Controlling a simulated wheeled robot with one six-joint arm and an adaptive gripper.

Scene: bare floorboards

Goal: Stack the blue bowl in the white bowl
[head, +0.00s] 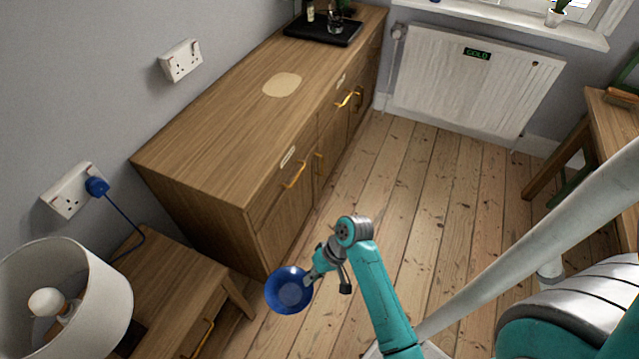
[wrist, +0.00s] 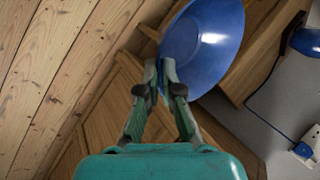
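The blue bowl (head: 287,290) is held in the air in front of the wooden sideboard, near the small side table. My gripper (head: 309,281) is shut on the bowl's rim at its right side. In the wrist view the fingertips (wrist: 164,70) pinch the rim of the blue bowl (wrist: 208,42), which looks tilted there. I cannot make out a white bowl in either view.
The sideboard (head: 220,110) has a bare top with a round beige mat (head: 282,85) and a black tray (head: 323,29) at its far end. A side table (head: 165,285) and lamp (head: 95,285) stand at lower left. The floorboards (head: 420,180) are clear.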

